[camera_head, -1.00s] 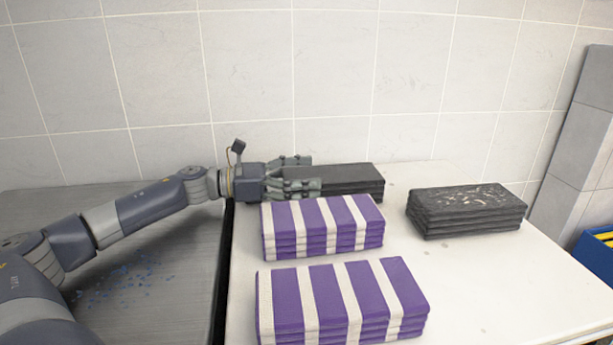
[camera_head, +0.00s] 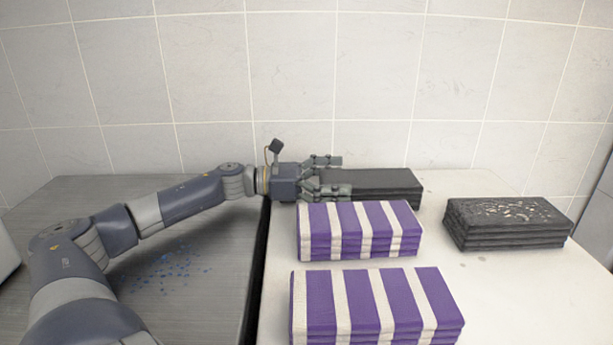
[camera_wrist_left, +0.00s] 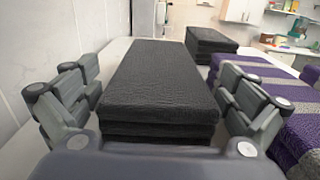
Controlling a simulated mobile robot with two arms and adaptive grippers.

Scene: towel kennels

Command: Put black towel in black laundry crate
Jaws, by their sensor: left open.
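A folded black towel (camera_head: 378,185) lies near the wall on the white table. My left gripper (camera_head: 335,176) is open at its left end, with one finger on the wall side and one on the near side. In the left wrist view the black towel (camera_wrist_left: 158,85) lies between the two spread fingers of the left gripper (camera_wrist_left: 155,105), with gaps at the sides. A second folded dark towel (camera_head: 508,221), with a pale speckled patch on top, lies to the right. No black laundry crate shows. My right gripper is not in view.
Two folded purple-and-white striped towels, one behind (camera_head: 360,230) and one in front (camera_head: 375,303), lie close on the near side of the black towel. The white table (camera_head: 540,300) is bare at the front right. A tiled wall (camera_head: 400,80) stands behind.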

